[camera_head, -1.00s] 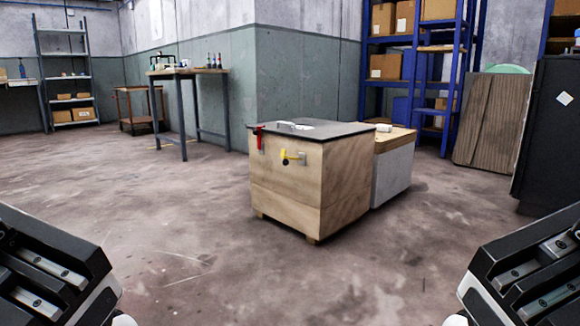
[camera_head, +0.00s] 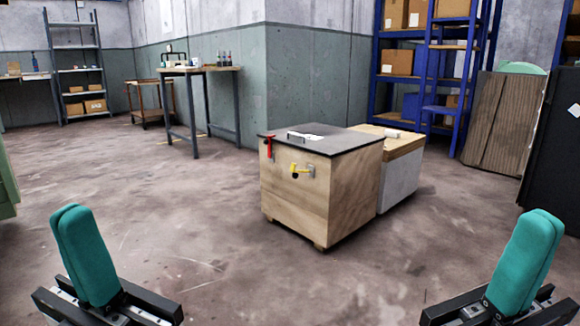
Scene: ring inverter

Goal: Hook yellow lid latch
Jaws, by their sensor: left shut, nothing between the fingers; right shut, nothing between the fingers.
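The yellow latch (camera_head: 301,169) is on the front face of a wooden box (camera_head: 293,196), near its top edge. A red latch or handle (camera_head: 269,146) hangs at the left of the same top edge. The box has a dark lid (camera_head: 345,139) lying flat on it, with a light metal piece on top. My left gripper (camera_head: 85,255) is shut and empty at the lower left, with teal fingers. My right gripper (camera_head: 527,260) is shut and empty at the lower right. Both grippers are well short of the box.
A grey bin with a wooden top (camera_head: 403,175) stands against the box's right side. A tall work table (camera_head: 200,70) stands behind to the left, blue shelving (camera_head: 440,85) behind to the right. The concrete floor (camera_head: 190,235) before the box is open.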

